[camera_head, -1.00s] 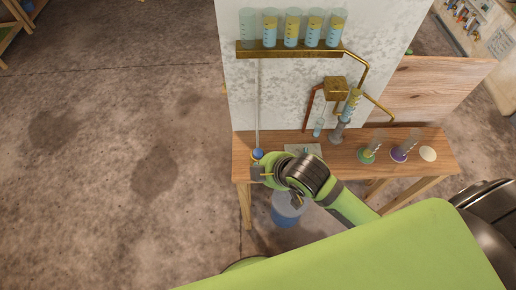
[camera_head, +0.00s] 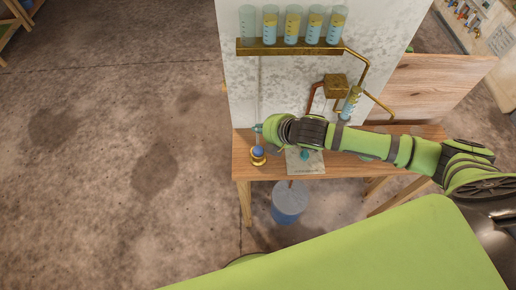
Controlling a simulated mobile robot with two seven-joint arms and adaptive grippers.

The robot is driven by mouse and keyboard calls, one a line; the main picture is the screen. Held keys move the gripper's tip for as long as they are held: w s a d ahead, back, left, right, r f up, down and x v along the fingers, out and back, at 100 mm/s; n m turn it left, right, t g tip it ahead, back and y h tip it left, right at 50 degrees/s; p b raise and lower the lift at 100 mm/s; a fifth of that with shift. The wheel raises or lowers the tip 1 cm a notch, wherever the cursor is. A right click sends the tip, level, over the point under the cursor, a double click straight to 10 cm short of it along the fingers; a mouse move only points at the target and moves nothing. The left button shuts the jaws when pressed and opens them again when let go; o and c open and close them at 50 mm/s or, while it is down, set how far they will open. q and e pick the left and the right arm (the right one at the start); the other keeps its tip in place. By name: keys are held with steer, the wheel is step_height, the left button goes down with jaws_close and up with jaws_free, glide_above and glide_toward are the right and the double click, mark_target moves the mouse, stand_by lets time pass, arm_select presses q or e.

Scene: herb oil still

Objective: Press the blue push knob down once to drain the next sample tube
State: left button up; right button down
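The blue push knob (camera_head: 258,152) sits on a round brass base at the left end of the wooden bench. A thin vertical rod rises behind it towards the brass rack (camera_head: 290,47). My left gripper is out of view.
A brass box (camera_head: 336,86) with pipes is on the panel, above a graduated tube (camera_head: 351,103) holding yellow and blue liquid. A pale card (camera_head: 305,166) lies on the bench (camera_head: 275,172). A blue bucket (camera_head: 289,203) stands below. My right arm covers the bench's right part.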

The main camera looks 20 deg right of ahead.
steer(key=b, duration=0.8)
glide_above(260, 151)
step_height(260, 151, down, 7)
steer(key=shift+s, duration=0.1)
steer(key=shift+f+b, duration=0.3)
steer(key=shift+f, duration=0.6)
steer(key=shift+a+f, duration=0.1)
steer(key=shift+f, duration=0.05)
steer(key=shift+f, duration=0.25)
steer(key=shift+f, duration=0.45)
stand_by(0.7)
steer(key=shift+r, duration=0.1)
stand_by(0.3)
steer(key=shift+r+p, duration=0.75)
steer(key=shift+p, duration=0.1)
